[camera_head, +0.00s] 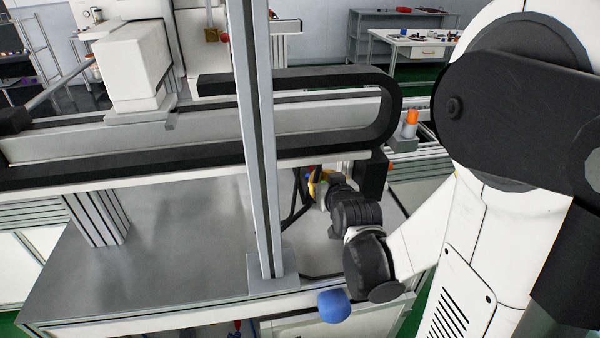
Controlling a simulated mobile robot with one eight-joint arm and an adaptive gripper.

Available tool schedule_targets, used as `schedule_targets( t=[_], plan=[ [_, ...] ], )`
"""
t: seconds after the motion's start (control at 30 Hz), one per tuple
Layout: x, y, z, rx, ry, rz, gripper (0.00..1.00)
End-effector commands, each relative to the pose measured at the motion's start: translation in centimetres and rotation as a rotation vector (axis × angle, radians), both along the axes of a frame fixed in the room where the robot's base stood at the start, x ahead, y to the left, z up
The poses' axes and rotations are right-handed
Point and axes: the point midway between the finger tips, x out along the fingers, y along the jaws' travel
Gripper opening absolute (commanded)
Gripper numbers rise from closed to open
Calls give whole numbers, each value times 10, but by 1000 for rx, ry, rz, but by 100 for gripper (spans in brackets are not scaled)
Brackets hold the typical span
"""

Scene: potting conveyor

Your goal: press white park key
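I cannot make out a white park key in the head view; any key panel is hidden or too small to tell. My arm reaches in from the right, and its wrist passes low under the black cable chain. My gripper (306,190) is at the far end, small and partly hidden, just right of the grey upright post. A small yellow and blue patch shows at the wrist end, and I cannot tell whether it belongs to my gripper. Its fingers are not clear, so open or shut cannot be told.
The grey upright post (258,150) stands beside my gripper. The black cable chain (300,80) and rail run across above the bare metal tabletop (170,240). An orange beacon (411,117) is behind my arm. A white machine block (133,65) stands upper left.

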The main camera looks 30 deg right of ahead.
Motion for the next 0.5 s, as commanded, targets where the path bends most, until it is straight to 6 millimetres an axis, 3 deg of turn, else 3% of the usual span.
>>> schedule_targets(
  t=[0.27,0.5],
  plan=[
    [2,0,-1,1,1,1,0],
    [31,-9,-14,0,1,1,0]
  ],
)
